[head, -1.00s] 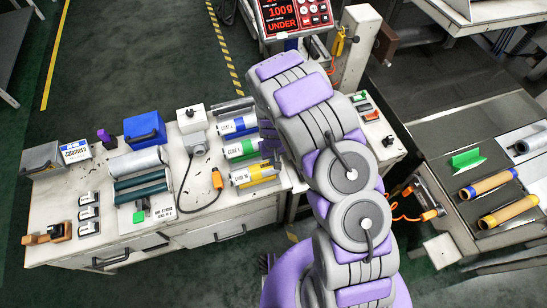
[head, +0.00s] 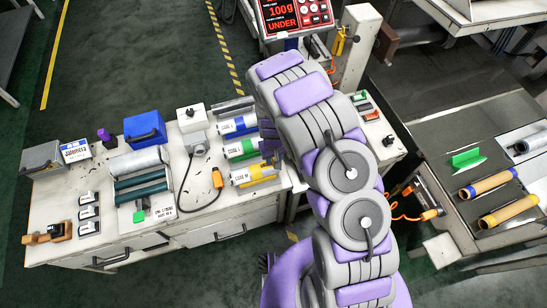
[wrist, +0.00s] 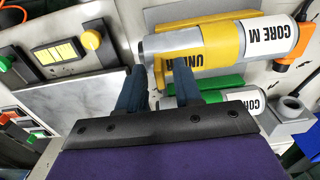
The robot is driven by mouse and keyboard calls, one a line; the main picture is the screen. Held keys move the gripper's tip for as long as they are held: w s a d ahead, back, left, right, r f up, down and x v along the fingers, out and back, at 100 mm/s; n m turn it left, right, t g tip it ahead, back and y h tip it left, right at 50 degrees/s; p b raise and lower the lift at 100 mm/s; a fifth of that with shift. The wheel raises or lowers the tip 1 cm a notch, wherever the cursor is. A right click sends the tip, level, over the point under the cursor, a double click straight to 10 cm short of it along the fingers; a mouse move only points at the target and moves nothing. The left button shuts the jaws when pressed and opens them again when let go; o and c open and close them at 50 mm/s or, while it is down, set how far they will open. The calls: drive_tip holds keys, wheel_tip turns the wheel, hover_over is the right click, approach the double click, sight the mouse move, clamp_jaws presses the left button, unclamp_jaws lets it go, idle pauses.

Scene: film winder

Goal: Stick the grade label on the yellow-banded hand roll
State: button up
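The yellow-banded hand roll (head: 252,174) lies at the right end of the white bench, below the green and blue rolls. In the wrist view the roll (wrist: 190,42) has a grey end, a yellow band and a white "CORE M" panel. A yellow piece lettered "UNDER" (wrist: 194,66) shows at its lower side; whether this is a label or part of the rest is unclear. My gripper (wrist: 160,72) has its two dark blue fingers apart, at the grey end of the roll. Contact cannot be told.
A green-banded roll (wrist: 215,98) lies beside the yellow one. A black strip with yellow squares (wrist: 56,56) and an orange knob is at the wrist view's upper left. A scale display (head: 285,14) reads "UNDER". A cable with an orange plug (head: 217,179) crosses the bench.

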drive_tip(key=shift+r+p, duration=1.7)
drive_tip(key=shift+r, duration=6.95)
drive_tip(key=s+d+r+m, duration=0.1)
drive_tip(key=s+d+r, duration=0.3)
drive_tip(key=s+r, duration=0.3)
drive_tip(key=s+d+r+m, duration=0.1)
drive_tip(key=s+d+r, duration=0.3)
drive_tip(key=r, duration=0.5)
drive_tip(key=shift+m+g, duration=0.6)
drive_tip(key=shift+g, duration=0.3)
drive_tip(key=s+d+r, duration=0.1)
drive_tip(key=s+r, duration=0.1)
drive_tip(key=s, duration=0.5)
drive_tip(key=s+d+r, duration=0.1)
drive_tip(key=s+r, duration=0.2)
drive_tip(key=s, duration=0.4)
drive_tip(key=s+d+r, duration=0.1)
drive_tip(key=s+r, duration=0.1)
drive_tip(key=s, duration=0.5)
drive_tip(key=shift+s+d+r, duration=0.25)
drive_tip(key=shift+s+d, duration=0.1)
drive_tip(key=shift+s, duration=0.05)
